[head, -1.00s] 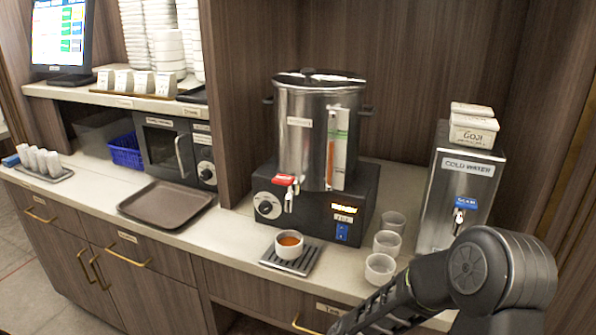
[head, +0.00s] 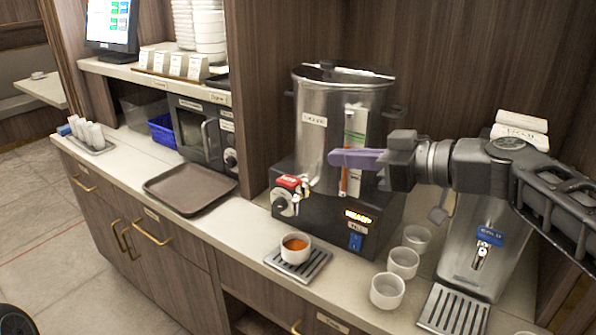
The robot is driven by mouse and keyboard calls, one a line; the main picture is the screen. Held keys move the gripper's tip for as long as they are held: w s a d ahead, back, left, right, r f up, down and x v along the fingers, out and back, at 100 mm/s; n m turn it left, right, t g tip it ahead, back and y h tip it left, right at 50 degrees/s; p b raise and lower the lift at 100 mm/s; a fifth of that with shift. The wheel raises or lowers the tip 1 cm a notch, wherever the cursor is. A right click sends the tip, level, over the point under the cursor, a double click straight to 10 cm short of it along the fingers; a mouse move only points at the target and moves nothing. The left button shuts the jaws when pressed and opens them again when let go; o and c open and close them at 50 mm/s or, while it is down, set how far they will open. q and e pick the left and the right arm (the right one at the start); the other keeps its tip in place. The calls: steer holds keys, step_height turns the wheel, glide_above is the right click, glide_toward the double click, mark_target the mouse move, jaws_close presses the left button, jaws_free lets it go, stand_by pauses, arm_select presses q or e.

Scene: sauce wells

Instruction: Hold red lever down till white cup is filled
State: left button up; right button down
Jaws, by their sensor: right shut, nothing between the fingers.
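The red lever (head: 289,182) is on the tap at the front of the steel urn (head: 318,125). The white cup (head: 296,250) stands upright below the tap on a slotted drip tray (head: 318,264). Reddish-brown liquid shows inside the cup; I see no clear stream falling into it. My right gripper (head: 335,158) has purple fingers, shut with nothing between them. It points left in front of the urn, above and to the right of the lever, apart from it. My left gripper is not in view.
Several empty white cups (head: 388,290) stand right of the drip tray. A cold water dispenser (head: 468,262) with a blue lever (head: 489,236) stands further right, partly behind my right arm. A brown tray (head: 188,190) lies on the counter at left.

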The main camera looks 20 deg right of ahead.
steer(key=shift+f, duration=0.1)
steer(key=p, duration=0.3)
glide_above(297, 183)
step_height(297, 183, down, 2)
steer(key=shift+s+f, duration=0.1)
steer(key=shift+f, duration=0.05)
step_height(297, 183, down, 4)
steer(key=shift+f, duration=0.1)
steer(key=shift+d, duration=0.1)
